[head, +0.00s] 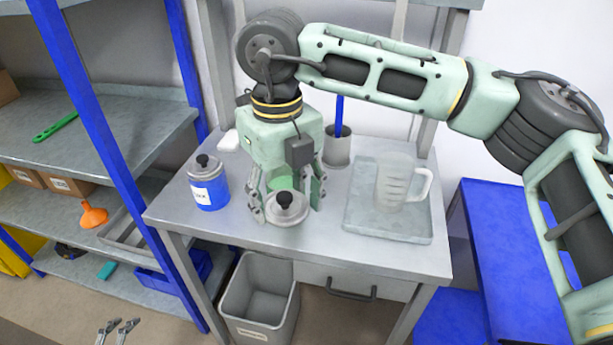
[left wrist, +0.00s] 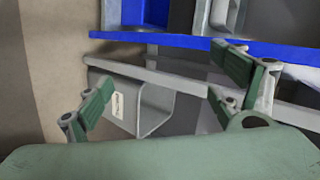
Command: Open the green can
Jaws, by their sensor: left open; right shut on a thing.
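The green can (head: 280,182) is on the grey workbench (head: 330,228), seen only as a small patch of green behind a grey lid and under my right gripper. The round grey lid (head: 287,214) with a black knob lies between the fingertips of my right gripper (head: 287,207), which points down and is shut on it. Whether the lid touches the can is hidden. My left gripper (head: 117,331) is open and empty, low over the floor at the bottom left; its spread fingers also show in the left wrist view (left wrist: 165,95).
A blue can (head: 209,193) with its lid on stands left of my right gripper. A grey cup (head: 337,152) stands behind. A clear jug (head: 397,183) sits in a tray (head: 388,236) at right. A grey bin (head: 262,310) stands below the bench; shelves (head: 120,130) are at left.

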